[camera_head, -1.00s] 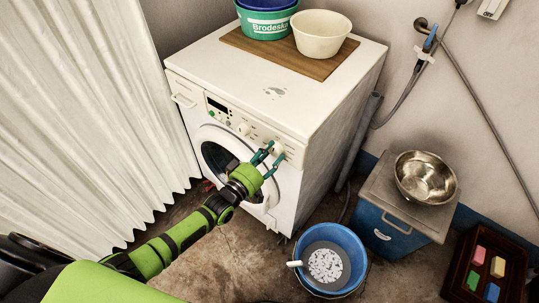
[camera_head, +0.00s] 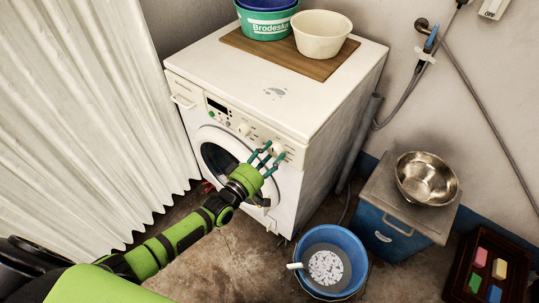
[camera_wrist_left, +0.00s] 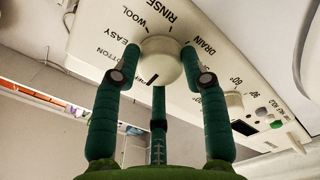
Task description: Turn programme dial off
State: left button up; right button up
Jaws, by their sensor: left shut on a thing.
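The programme dial is a round cream knob (camera_wrist_left: 163,62) on the washing machine's front panel, with WOOL, RINSE, DRAIN and EASY lettered around it. A dark pointer line shows on its lower left edge in the left wrist view. In the head view the dial (camera_head: 278,151) is at the panel's right end, partly behind the fingers. My left gripper (camera_head: 270,153) is shut on it; in the left wrist view its teal fingers (camera_wrist_left: 165,68) hold the knob from both sides, with a third below. My right gripper is out of view.
A second, smaller dial (camera_head: 244,129) sits left on the panel, near the round door. A green tub (camera_head: 265,27) and a cream bowl (camera_head: 321,35) stand on top. A blue bucket (camera_head: 330,267) and a blue box (camera_head: 395,240) stand at the right. A white curtain (camera_head: 80,110) hangs left.

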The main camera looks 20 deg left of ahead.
pick_arm(q)
jog(key=shift+s+d+f, duration=0.25)
jog(key=shift+d+f, duration=0.05)
jog(key=shift+f, duration=0.1)
jog(key=o, duration=1.1)
jog(key=shift+o, duration=0.2)
jog(key=shift+w+r, duration=0.1)
jog(key=shift+s+a, duration=0.2)
jog(key=shift+s, duration=0.15)
jog(key=v, duration=1.1)
jog(key=shift+s+d+r, duration=0.1)
jog(key=shift+s, duration=0.05)
